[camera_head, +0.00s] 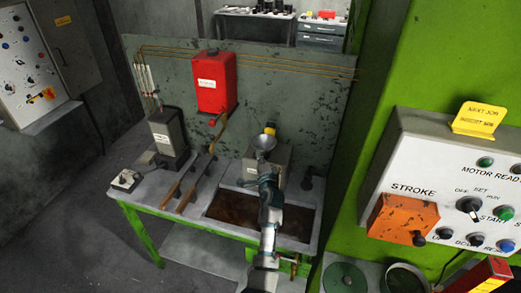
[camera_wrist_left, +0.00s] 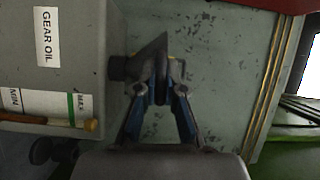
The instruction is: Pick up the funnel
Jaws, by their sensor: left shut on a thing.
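The funnel (camera_head: 263,142) is a small grey cone with its wide mouth up, in the middle of the head view. My left gripper (camera_head: 267,178) reaches up to it from the bottom. In the left wrist view the funnel (camera_wrist_left: 150,58) shows dark grey and side-on. The blue fingers of the left gripper (camera_wrist_left: 160,88) are shut on its narrow part. The funnel is close beside the grey gear oil box (camera_wrist_left: 55,40); whether they touch is hard to tell. My right gripper is not in view.
The green bench (camera_head: 143,241) has a brown sunken basin (camera_head: 225,206). A red tank (camera_head: 217,83) hangs on the back panel (camera_head: 318,103). A dark grey canister (camera_head: 169,138) stands at left. The green press and its control panel (camera_head: 455,165) bound the right side.

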